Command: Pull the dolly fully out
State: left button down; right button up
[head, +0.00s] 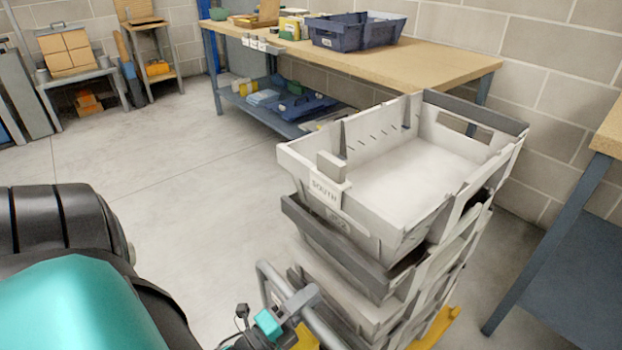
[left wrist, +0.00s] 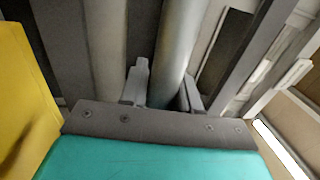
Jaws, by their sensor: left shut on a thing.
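The dolly carries a stack of pale grey crates (head: 345,225); the top crate is empty and has a label reading SOUTH. Yellow parts of the dolly (head: 441,326) show low beside the stack. Its grey tubular handle (head: 266,278) rises at the near side of the stack. My left gripper (head: 297,301) is at this handle, low in the head view. In the left wrist view, its two grey fingers (left wrist: 163,92) stand on either side of the handle tube (left wrist: 181,45) and are shut on it. My right gripper is not in view. The dolly's wheels are hidden.
A wooden-topped workbench (head: 420,65) with blue crates (head: 350,30) stands behind the stack by the block wall. Another bench with a blue-grey leg (head: 550,245) is close on the right. Open concrete floor (head: 170,190) lies left of the stack.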

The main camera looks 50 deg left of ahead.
pick_arm(q)
jog(key=shift+s+f, duration=0.1)
jog(key=shift+s, duration=0.15)
jog(key=c, duration=1.2)
grip_release()
jog(key=shift+c, duration=0.2)
jog(key=o, duration=0.3)
jog(key=shift+o, duration=0.2)
jog(key=v, duration=1.3)
